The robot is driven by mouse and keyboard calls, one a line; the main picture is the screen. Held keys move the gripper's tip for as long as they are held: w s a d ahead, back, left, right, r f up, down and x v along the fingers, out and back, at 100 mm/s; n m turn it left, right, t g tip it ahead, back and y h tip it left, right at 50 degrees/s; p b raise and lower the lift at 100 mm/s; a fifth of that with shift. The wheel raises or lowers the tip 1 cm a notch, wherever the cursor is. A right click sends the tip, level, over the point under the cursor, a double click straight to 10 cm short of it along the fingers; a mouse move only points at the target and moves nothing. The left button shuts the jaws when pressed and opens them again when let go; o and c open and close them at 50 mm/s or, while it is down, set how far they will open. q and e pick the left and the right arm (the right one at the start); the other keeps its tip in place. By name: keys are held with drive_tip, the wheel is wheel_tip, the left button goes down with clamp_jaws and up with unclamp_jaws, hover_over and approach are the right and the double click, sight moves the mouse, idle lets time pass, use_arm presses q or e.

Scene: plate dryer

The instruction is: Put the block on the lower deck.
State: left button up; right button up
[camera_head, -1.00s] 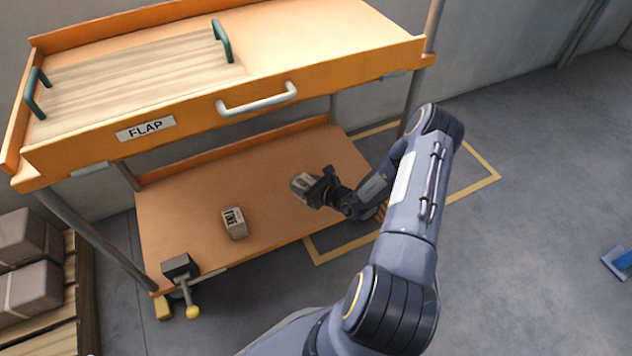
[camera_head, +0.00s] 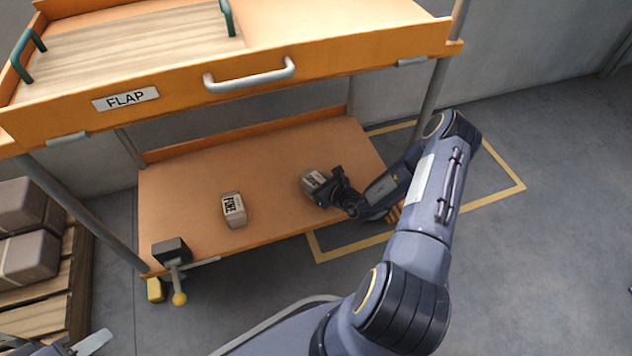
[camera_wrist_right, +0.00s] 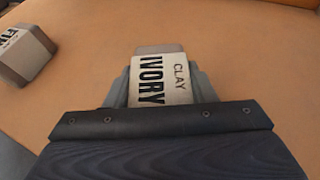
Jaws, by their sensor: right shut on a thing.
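The block in my right gripper (camera_head: 325,188) is a small grey-beige block (camera_head: 311,181) with a pale label. In the right wrist view its label reads "IVORY CLAY", and the block (camera_wrist_right: 160,78) sits between the two fingers. The gripper is shut on it, low over the right part of the lower deck (camera_head: 275,165). I cannot tell whether its underside touches the deck. A second, similar block (camera_head: 233,208) stands on the deck to the left, apart from the gripper. It also shows at the left of the right wrist view (camera_wrist_right: 22,55).
The orange upper deck, marked "FLAP" (camera_head: 126,99), overhangs the lower deck and carries a wooden board (camera_head: 130,50) with green handles. A dark clamp-like fitting (camera_head: 172,252) with a yellow knob is at the deck's front left corner. Brown boxes (camera_head: 25,255) are stacked at the left.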

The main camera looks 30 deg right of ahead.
drive_tip(key=shift+f, duration=0.1)
drive_tip(key=o, duration=1.4)
drive_tip(key=shift+o, duration=0.2)
